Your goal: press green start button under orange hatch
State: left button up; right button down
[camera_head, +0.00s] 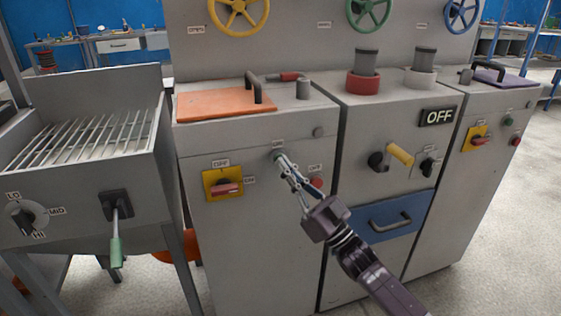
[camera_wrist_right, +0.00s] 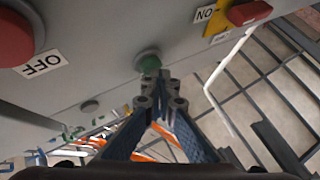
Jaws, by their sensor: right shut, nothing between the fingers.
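The orange hatch (camera_head: 226,104) lies closed on top of the left grey cabinet, with a dark handle on its right side. On the cabinet front below it, the green start button (camera_wrist_right: 148,61) sits in a grey ring. In the head view my right gripper (camera_head: 281,160) covers most of that button. My right gripper is shut and empty, its fingertips at the button's face in the right wrist view (camera_wrist_right: 155,76). I cannot tell whether they touch or press it. My left gripper is not in view.
A red button (camera_head: 317,182) labelled OFF is to the right of the green one. A yellow-plated red rotary switch (camera_head: 226,188) is to the left. A blue drawer (camera_head: 390,225) and a yellow-handled lever (camera_head: 400,155) are on the middle cabinet. A grill stand (camera_head: 85,190) stands at left.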

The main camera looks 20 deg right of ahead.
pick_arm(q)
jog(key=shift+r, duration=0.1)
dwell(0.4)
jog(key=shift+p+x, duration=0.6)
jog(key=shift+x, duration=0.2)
pick_arm(e)
jog(key=shift+s, duration=0.8)
pick_arm(q)
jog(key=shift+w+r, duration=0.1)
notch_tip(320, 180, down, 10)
jog(key=p, duration=0.2)
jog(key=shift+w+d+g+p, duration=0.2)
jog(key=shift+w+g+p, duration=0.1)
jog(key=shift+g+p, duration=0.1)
pick_arm(e)
jog(key=shift+s+d, duration=0.1)
jog(key=shift+s, duration=2.4)
